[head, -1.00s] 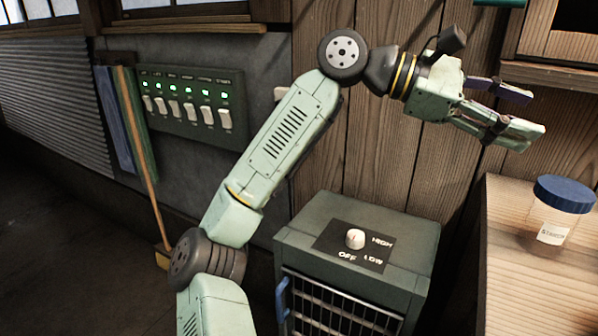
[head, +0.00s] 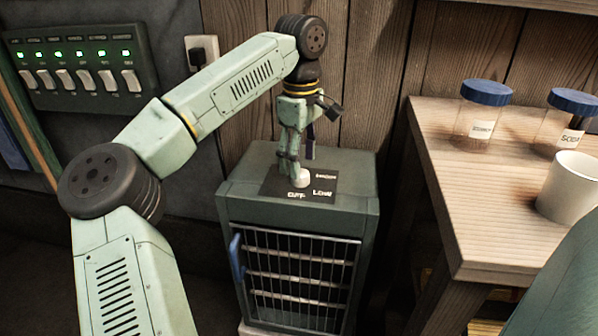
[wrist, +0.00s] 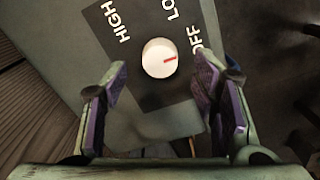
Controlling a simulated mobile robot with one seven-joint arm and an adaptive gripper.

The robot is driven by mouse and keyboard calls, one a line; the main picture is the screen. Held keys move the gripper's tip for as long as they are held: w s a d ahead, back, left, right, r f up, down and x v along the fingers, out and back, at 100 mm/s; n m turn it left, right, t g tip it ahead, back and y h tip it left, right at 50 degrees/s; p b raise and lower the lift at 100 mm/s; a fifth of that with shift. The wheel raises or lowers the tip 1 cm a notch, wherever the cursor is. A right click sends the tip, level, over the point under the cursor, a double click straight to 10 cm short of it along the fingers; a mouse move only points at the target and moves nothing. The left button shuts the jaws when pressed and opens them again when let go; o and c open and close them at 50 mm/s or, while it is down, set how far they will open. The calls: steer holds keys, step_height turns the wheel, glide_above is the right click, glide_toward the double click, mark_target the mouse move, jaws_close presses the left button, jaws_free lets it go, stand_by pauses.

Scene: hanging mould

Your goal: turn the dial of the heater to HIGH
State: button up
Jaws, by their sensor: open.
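The heater (head: 228,203) is a green box with a barred front. On its top is a dark plate (head: 322,180) lettered OFF, LOW and HIGH; HIGH is hard to read in the head view but clear in the wrist view. The white round dial (head: 303,179) sits on this plate. In the wrist view the dial (wrist: 156,53) has a red mark pointing right, nearest to OFF. My gripper (head: 299,162) points down just above the dial, open and empty. In the wrist view its fingers (wrist: 162,75) stand apart on either side, not visibly touching the dial.
A wooden table (head: 455,215) stands right of the heater, with blue-lidded jars (head: 482,112) and a white mug (head: 572,187). A plank wall is behind. A switch panel (head: 80,68) and a plugged outlet (head: 203,52) are at left. A blue handle (head: 237,257) is on the heater's front.

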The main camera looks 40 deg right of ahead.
steer(key=shift+f, duration=1.7)
steer(key=c, duration=1.2)
